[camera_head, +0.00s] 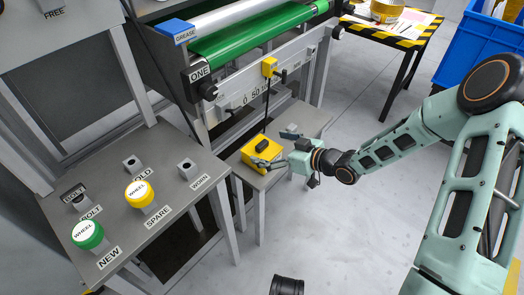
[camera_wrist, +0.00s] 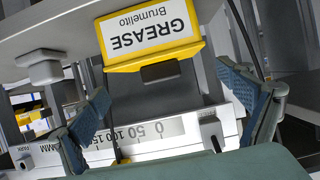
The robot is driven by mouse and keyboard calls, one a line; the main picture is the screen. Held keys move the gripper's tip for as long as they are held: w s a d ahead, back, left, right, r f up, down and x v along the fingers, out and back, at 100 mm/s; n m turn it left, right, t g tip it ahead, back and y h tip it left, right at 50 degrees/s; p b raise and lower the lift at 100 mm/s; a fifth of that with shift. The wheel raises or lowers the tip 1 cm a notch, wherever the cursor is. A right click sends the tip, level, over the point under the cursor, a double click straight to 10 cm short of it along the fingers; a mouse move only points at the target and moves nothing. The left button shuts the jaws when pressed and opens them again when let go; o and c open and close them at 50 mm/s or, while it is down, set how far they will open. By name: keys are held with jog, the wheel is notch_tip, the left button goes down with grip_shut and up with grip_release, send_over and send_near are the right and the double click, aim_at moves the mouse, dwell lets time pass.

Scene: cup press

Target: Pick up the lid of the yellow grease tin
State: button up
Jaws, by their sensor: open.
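The yellow grease tin (camera_head: 249,158) stands on a small grey table, with a dark knob (camera_head: 261,145) on its lid. In the wrist view, which is upside down, the tin's white label (camera_wrist: 148,27) reads GREASE Brumelito. Its yellow lid edge (camera_wrist: 135,66) and the dark knob (camera_wrist: 161,72) show below the label. My gripper (camera_head: 276,149) is just right of the tin in the head view, with the near finger overlapping the tin. In the wrist view my gripper (camera_wrist: 164,87) is open, its fingers apart on either side of the knob, with nothing seen held between them.
A press with a green roller (camera_head: 255,37) and a scale bar (camera_head: 255,97) stands close behind the tin. A table with yellow and green WHEEL caps (camera_head: 139,192) is at left. A striped table (camera_head: 395,24) and blue crate (camera_head: 484,45) are at back right.

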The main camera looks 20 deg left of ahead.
aim_at(265, 146)
jog(key=x, duration=0.3)
jog(key=shift+a+f+b, duration=0.1)
jog(key=shift+b, duration=0.3)
jog(key=c, duration=1.2)
jog(key=shift+c, duration=0.2)
